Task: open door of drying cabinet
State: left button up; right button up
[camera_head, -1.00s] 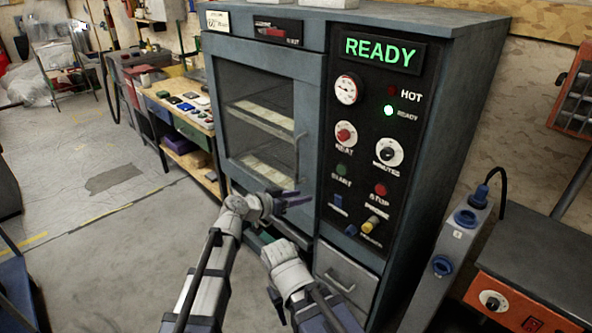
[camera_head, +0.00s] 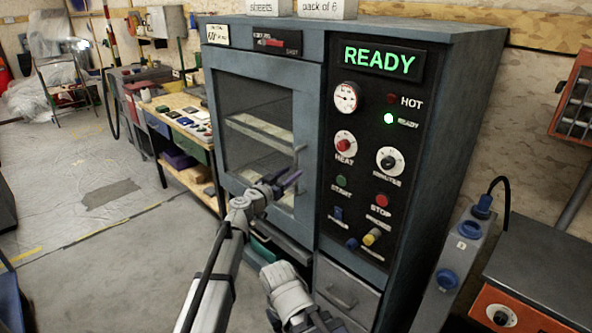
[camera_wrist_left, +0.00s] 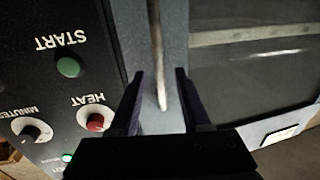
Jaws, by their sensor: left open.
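The drying cabinet (camera_head: 465,130) is grey-blue, with its windowed door (camera_head: 309,110) shut on the left of the front. The door has a thin upright handle (camera_head: 298,165) near its right edge. My left gripper (camera_head: 291,181) is open at the lower part of this handle. In the left wrist view, which is upside down, the handle (camera_wrist_left: 156,55) runs between the two dark fingers of my left gripper (camera_wrist_left: 159,78), with gaps on both sides. My right arm shows at the bottom of the head view; its gripper is not visible.
A control panel (camera_head: 362,120) with knobs and a green READY display is right of the door. Below are drawers (camera_head: 345,292). A workbench (camera_head: 175,118) stands at left, and a grey post with blue sockets (camera_head: 455,262) at right.

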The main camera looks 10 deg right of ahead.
aim_at(295, 170)
pick_arm(q)
jog(key=x, duration=0.4)
jog(key=shift+s, duration=0.1)
grip_shut()
dwell(1.3)
